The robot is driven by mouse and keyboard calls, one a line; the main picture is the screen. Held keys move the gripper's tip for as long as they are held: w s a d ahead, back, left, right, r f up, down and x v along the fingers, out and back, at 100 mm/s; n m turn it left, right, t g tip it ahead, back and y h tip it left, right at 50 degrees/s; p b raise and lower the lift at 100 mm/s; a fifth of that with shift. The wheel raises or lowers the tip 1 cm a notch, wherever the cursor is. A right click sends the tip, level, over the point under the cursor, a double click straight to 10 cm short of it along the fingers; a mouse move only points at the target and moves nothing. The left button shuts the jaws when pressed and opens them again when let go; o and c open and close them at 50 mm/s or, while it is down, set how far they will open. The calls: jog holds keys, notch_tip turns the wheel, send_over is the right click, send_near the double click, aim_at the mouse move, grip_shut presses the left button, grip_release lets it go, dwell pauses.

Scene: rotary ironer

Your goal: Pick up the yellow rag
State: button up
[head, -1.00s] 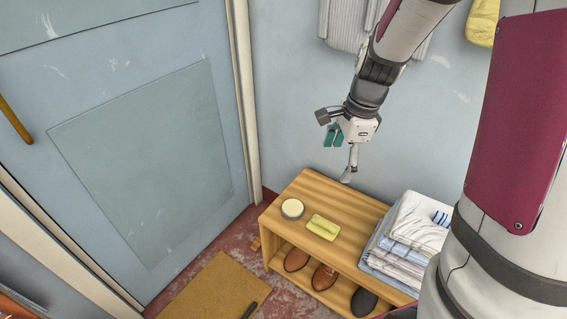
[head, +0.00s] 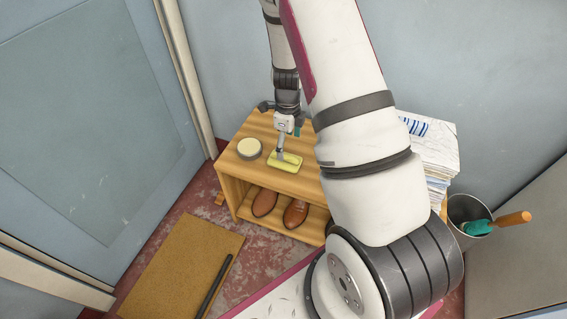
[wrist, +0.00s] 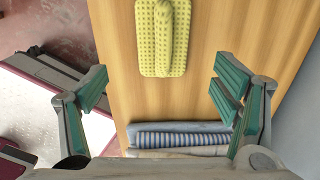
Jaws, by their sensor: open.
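The yellow rag (head: 287,163) lies folded on top of the wooden shoe bench, near its left end. In the wrist view the rag (wrist: 162,40) shows a waffle weave and a raised fold along its middle, at the top centre of the picture. My gripper (head: 284,152) hangs above the bench, pointing down over the rag in the head view and partly covering it. In the wrist view my gripper (wrist: 164,88) has its green-padded fingers spread wide and empty, with the rag ahead between their lines. The exact height over the rag is hard to tell.
A round tin (head: 249,149) stands on the bench (head: 232,165) just left of the rag. A folded laundry stack (head: 432,150) lies at the bench's right end. Brown shoes (head: 265,202) sit on the lower shelf. A bucket (head: 466,212) with a green tool stands at right.

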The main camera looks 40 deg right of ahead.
aim_at(287, 156)
jog(key=f+b, duration=0.1)
jog(key=f, duration=0.3)
jog(key=f+b, duration=0.2)
jog(key=f, duration=0.1)
jog(key=shift+w+d+f, duration=0.1)
jog(key=shift+w+f, duration=0.1)
jog(key=shift+f, duration=0.15)
jog(key=shift+r, duration=0.1)
jog(key=c, duration=1.1)
